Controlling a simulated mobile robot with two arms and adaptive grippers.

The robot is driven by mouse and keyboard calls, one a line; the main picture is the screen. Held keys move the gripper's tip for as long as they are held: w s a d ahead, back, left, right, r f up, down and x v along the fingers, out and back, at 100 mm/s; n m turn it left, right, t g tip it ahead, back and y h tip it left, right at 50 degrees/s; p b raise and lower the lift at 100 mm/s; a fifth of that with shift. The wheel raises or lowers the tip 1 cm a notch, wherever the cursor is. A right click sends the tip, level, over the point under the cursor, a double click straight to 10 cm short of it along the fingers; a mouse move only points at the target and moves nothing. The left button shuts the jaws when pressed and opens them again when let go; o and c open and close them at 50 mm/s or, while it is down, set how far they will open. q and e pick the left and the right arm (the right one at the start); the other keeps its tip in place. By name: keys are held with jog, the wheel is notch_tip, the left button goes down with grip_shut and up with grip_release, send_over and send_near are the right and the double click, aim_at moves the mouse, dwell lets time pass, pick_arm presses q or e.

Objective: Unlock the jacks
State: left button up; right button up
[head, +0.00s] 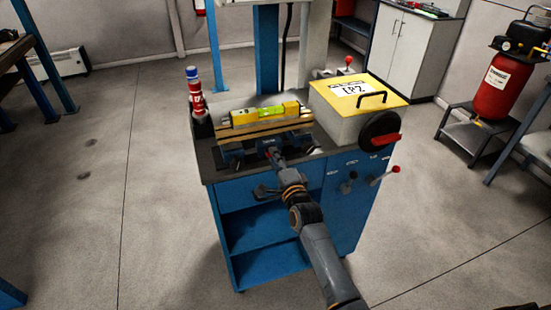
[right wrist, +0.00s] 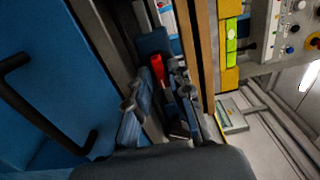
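A blue jack-like fixture (head: 233,157) sits on the bench top, under wooden strips (head: 252,130) that carry a yellow level (head: 265,115). My right gripper (head: 270,158) reaches in from the front, close to the middle of the fixture. In the right wrist view its two fingers (right wrist: 158,98) stand apart. A small red lever (right wrist: 157,68) shows between and beyond the fingertips, beside a dark blue block (right wrist: 153,43). I cannot tell whether a finger touches it. My gripper partly hides the fixture's front. My left gripper is not in view.
A grey box with a yellow lid (head: 372,92) stands right of the fixture, with a black handwheel (head: 379,130) on its front. Red-knobbed levers (head: 394,170) stick out below. Red and blue bottles (head: 194,90) stand at the left bench edge. Floor (head: 150,200) is clear on the left.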

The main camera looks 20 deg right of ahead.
jog(key=shift+c, duration=0.2)
grip_shut()
jog(key=shift+n, duration=0.4)
jog(key=n+p, duration=0.3)
jog(key=n, duration=1.4)
dwell(0.5)
